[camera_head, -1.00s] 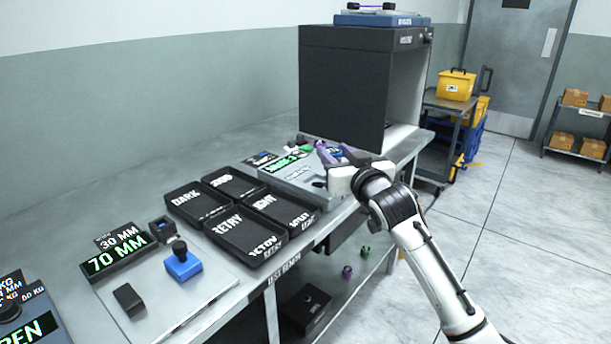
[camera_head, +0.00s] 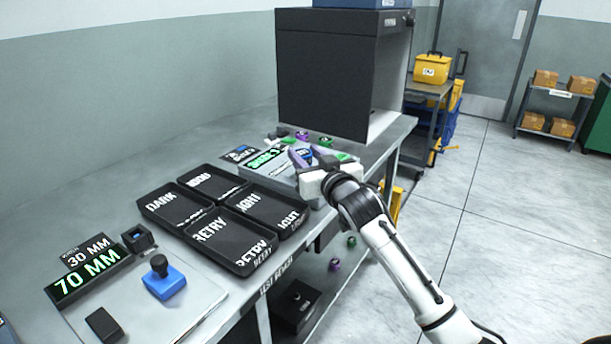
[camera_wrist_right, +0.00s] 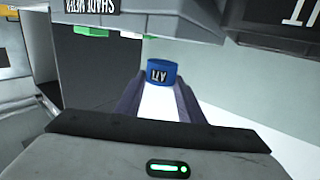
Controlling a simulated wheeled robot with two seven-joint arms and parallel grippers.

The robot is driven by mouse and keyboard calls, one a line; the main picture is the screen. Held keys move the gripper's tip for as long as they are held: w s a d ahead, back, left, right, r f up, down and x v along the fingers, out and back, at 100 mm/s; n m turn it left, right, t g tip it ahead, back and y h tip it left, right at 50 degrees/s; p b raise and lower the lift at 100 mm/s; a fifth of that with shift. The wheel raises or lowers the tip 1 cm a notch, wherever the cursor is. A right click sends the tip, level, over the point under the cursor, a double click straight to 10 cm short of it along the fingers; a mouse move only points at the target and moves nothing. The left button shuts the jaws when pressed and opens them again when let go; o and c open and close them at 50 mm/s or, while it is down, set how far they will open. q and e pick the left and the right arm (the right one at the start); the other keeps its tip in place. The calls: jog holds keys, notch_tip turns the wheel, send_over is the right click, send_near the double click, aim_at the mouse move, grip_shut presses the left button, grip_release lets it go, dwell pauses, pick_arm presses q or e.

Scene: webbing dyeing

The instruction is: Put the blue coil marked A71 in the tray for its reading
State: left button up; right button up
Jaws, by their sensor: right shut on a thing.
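The blue coil marked A71 (camera_wrist_right: 161,75) sits between the fingertips of my right gripper (camera_wrist_right: 160,92) in the right wrist view, its mark upside down. In the head view my right gripper (camera_head: 303,156) is shut on this coil beside the grey shade meter (camera_head: 288,187), at its right back part. Four black trays stand left of the meter: DARK (camera_head: 158,204), GOOD (camera_head: 200,180), RETRY (camera_head: 210,234) and LIGHT (camera_head: 250,203). The meter's green display (camera_head: 265,160) is too small to read surely. My left gripper is not in view.
Small purple and green coils (camera_head: 325,141) lie on the bench behind the meter. A tall dark cabinet (camera_head: 325,75) stands at the back. Coils also lie below the bench.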

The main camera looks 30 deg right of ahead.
jog(key=shift+f, duration=2.3)
jog(key=shift+f, duration=0.1)
jog(key=o, duration=1.1)
jog(key=shift+f, duration=0.1)
